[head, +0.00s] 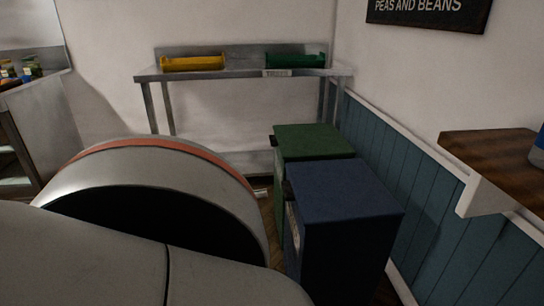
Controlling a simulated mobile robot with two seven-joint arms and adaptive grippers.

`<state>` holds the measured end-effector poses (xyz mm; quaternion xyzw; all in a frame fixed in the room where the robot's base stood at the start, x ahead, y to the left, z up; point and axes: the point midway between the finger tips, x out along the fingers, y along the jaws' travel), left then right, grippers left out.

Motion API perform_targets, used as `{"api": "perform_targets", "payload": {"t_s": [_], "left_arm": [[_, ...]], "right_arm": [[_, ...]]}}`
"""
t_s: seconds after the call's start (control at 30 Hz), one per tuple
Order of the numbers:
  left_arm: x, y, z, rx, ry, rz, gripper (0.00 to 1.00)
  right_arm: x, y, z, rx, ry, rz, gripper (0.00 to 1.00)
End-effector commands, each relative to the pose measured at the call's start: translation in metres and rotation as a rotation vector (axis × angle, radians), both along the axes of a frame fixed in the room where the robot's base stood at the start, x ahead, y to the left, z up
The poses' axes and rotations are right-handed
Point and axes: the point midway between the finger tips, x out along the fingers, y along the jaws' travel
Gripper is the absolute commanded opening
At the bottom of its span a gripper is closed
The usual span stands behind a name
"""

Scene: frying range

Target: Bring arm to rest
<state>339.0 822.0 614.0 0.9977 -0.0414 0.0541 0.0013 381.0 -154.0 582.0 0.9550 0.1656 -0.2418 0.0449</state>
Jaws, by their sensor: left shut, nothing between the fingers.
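My own left arm fills the lower left of the head view, with a large rounded pale grey link and an orange-red band close to the camera. Only a small pale part of what seems to be my left gripper (262,193) shows past the right edge of that link; the rest is hidden. It is shut, and nothing is seen held in it. My right gripper is not in view.
A green bin (312,141) and a blue bin (345,192) stand right of my arm. Behind is a steel table (240,73) with yellow (193,63) and green (296,61) trays. A wooden shelf (500,160) juts from the right wall.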

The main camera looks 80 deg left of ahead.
Motion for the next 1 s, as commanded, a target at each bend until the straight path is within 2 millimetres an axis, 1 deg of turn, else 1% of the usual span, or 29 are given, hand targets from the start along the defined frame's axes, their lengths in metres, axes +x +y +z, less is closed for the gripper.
{"api": "perform_targets", "payload": {"t_s": [0.03,0.17,0.43,0.47,0.57,0.67,0.7,0.77,0.8,0.87,0.9,0.97,1.0], "left_arm": [[-0.005,0.001,0.001,0.001,-0.004,0.001,0.00],[-0.012,0.001,0.003,-0.001,-0.012,0.001,0.00],[-0.012,0.001,0.004,-0.002,-0.017,-0.001,0.00],[-0.012,-0.001,0.002,-0.004,-0.015,-0.002,0.00],[-0.006,-0.015,-0.013,-0.011,0.002,-0.013,0.00],[0.005,-0.048,-0.044,-0.021,0.038,-0.039,0.00],[0.011,-0.066,-0.059,-0.024,0.056,-0.052,0.00],[0.020,-0.097,-0.082,-0.028,0.086,-0.075,0.00],[0.026,-0.120,-0.097,-0.030,0.104,-0.091,0.00],[0.034,-0.155,-0.115,-0.030,0.129,-0.116,0.00],[0.039,-0.179,-0.126,-0.028,0.145,-0.133,0.00],[0.047,-0.216,-0.140,-0.024,0.167,-0.158,0.00],[0.051,-0.242,-0.147,-0.022,0.180,-0.175,0.00]], "right_arm": [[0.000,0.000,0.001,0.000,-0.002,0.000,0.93],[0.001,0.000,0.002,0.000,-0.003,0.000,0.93],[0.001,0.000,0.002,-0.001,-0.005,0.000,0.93],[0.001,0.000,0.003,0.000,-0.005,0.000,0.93],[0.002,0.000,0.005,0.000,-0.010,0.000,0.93],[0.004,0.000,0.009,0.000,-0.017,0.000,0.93],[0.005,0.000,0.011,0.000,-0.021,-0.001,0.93],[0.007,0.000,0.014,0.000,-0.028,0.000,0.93],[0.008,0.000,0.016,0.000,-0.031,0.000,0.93],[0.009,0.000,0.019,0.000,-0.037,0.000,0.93],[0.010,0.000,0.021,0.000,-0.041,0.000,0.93],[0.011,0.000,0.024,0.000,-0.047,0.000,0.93],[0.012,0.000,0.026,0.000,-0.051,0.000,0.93]]}}
